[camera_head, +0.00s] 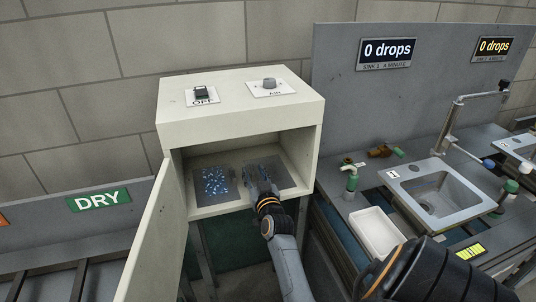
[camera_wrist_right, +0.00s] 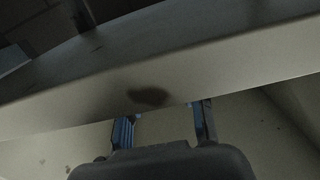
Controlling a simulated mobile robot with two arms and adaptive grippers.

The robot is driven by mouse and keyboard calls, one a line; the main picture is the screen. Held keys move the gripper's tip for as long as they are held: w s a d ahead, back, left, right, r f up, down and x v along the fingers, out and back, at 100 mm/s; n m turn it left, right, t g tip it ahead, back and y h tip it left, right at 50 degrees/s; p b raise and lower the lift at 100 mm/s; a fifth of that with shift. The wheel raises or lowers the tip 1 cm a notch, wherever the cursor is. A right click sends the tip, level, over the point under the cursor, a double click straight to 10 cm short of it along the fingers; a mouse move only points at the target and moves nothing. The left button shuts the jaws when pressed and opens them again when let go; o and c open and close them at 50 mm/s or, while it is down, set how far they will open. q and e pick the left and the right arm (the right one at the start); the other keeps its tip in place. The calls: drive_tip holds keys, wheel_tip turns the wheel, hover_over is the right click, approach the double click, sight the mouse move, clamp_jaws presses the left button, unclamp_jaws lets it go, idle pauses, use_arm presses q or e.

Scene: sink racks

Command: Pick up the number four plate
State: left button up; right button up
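Two dark flat plates lie on the floor of an open pale cabinet in the head view. The left plate (camera_head: 215,183) has blue-white speckles. The right plate (camera_head: 284,171) is partly covered by my right gripper (camera_head: 256,176), which reaches into the cabinet from below. I cannot read a number four on either plate. In the right wrist view my right gripper (camera_wrist_right: 163,126) has its two blue-edged fingers apart, with pale surface and a dark smudge between and just ahead of them. No plate shows clearly between the fingers. My left gripper is in neither view.
The pale cabinet (camera_head: 240,125) has its door (camera_head: 155,245) swung open at left and a switch and knob on top. A green DRY sign (camera_head: 99,200) is at left. A sink (camera_head: 438,192), taps and white tray (camera_head: 376,232) stand at right.

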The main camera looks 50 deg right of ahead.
drive_tip(key=shift+x, duration=1.05)
drive_tip(key=shift+c, duration=0.2)
clamp_jaws()
drive_tip(key=shift+r, duration=0.2)
